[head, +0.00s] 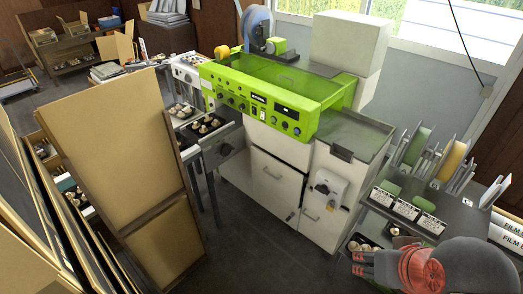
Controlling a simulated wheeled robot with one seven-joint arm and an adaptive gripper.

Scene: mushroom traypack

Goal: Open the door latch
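The green-and-white machine (270,95) stands in the middle of the head view, with white cabinet doors below its green control panel. A white door (278,180) has a handle (272,173) and a small dark fitting (290,215) low near its right edge. Beside it, another white front (325,222) carries a pale box with a dark knob (326,189) and a lower handle (310,215). The doors look shut; I cannot tell which fitting is the latch. My gripper (360,264) is at the lower right, pointing left, apart from the doors. Its finger gap is unclear.
Tall brown panels (120,150) block the left. Dark floor (255,245) is free in front of the machine.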

